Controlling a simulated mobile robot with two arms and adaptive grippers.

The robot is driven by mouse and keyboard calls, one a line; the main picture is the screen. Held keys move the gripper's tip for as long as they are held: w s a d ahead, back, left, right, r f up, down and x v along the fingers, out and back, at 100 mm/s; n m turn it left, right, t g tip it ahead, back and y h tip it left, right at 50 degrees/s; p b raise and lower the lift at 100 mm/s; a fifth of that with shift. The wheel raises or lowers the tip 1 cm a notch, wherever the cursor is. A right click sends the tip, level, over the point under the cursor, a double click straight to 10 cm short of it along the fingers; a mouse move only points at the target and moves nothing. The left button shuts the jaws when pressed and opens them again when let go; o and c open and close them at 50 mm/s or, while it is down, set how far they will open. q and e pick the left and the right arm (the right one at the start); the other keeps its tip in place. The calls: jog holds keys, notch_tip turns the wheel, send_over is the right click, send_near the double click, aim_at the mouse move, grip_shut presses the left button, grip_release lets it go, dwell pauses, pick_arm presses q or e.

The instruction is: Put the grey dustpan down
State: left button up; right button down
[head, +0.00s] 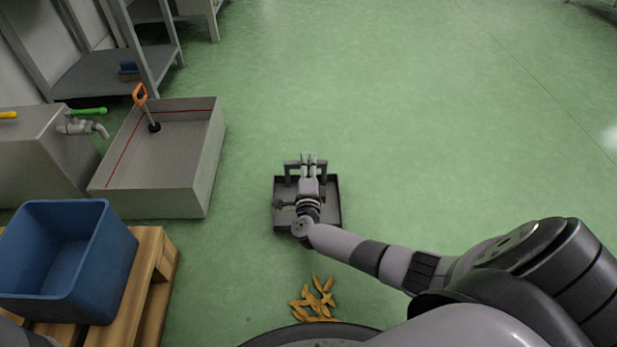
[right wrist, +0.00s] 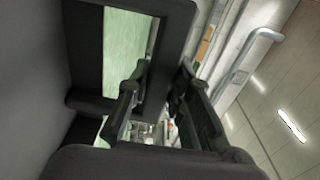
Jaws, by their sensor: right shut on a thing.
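The grey dustpan (head: 334,213) is a dark, shallow square pan with a looped handle, in the middle of the head view over the green floor. My right gripper (head: 308,163) reaches over the pan and is shut on its handle at the far side. In the right wrist view the dark handle (right wrist: 172,58) runs between the fingers (right wrist: 155,105), and the pan (right wrist: 30,90) fills the left side. My arm hides part of the pan's inside. I cannot tell whether the pan touches the floor. My left gripper is not in view.
Yellow leaves (head: 315,299) lie on the floor nearer to me. A blue crate (head: 112,262) stands on a wooden pallet (head: 158,280) at the left. Behind it is a grey basin (head: 207,168) holding an orange-handled tool (head: 141,97). The floor right and beyond is clear.

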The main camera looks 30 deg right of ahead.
jog(key=shift+f+b, duration=1)
jog(key=shift+f, duration=0.65)
jog(key=shift+f, duration=0.15)
jog(key=c, duration=1.4)
grip_release()
jog(key=shift+c, duration=0.2)
